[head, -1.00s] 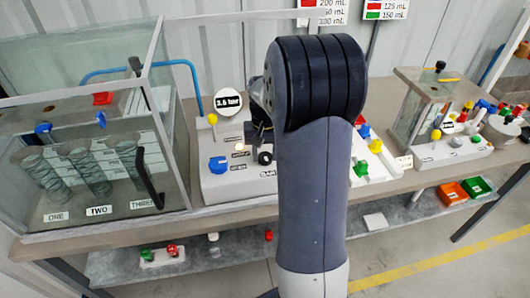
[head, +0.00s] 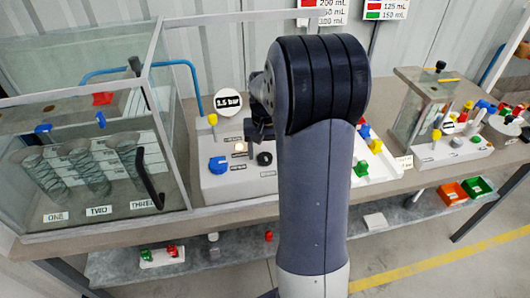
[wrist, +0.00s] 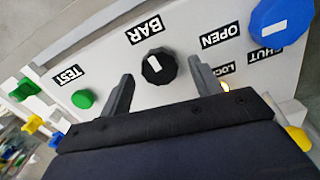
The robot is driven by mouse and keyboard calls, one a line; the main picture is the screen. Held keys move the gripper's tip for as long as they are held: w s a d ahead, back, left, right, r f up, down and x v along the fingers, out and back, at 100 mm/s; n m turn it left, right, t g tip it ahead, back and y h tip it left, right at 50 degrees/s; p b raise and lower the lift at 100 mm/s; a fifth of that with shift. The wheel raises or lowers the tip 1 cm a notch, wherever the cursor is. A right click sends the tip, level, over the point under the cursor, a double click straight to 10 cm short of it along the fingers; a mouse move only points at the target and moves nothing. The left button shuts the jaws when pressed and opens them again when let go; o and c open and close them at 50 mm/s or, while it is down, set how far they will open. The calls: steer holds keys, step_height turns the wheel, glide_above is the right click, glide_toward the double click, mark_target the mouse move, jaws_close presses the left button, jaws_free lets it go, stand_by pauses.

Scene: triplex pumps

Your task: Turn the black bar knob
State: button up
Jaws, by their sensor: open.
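The black bar knob (wrist: 158,68) is round with a short white mark, on the pale panel above the BAR label. In the wrist view it lies between and slightly beyond my open fingertips (wrist: 162,71), with a gap on each side. I cannot tell how deep the fingers reach. In the head view the knob (head: 264,158) shows just left of my arm. My gripper (head: 260,135) is above it there, partly hidden by my arm. A round gauge (head: 228,102) on the panel reads about 3.5 bar.
A blue knob (wrist: 283,25) with OPEN and SHUT labels and a green TEST button (wrist: 83,98) flank the black knob. A yellow knob (wrist: 299,138) is near the right finger. A glass tank (head: 95,150) stands at the left.

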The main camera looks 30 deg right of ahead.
mark_target(265, 156)
step_height(265, 156, up, 10)
stand_by(0.3)
steer(key=shift+f, duration=0.25)
step_height(265, 156, down, 11)
steer(key=shift+r, duration=0.15)
stand_by(0.4)
steer(key=shift+r, duration=0.1)
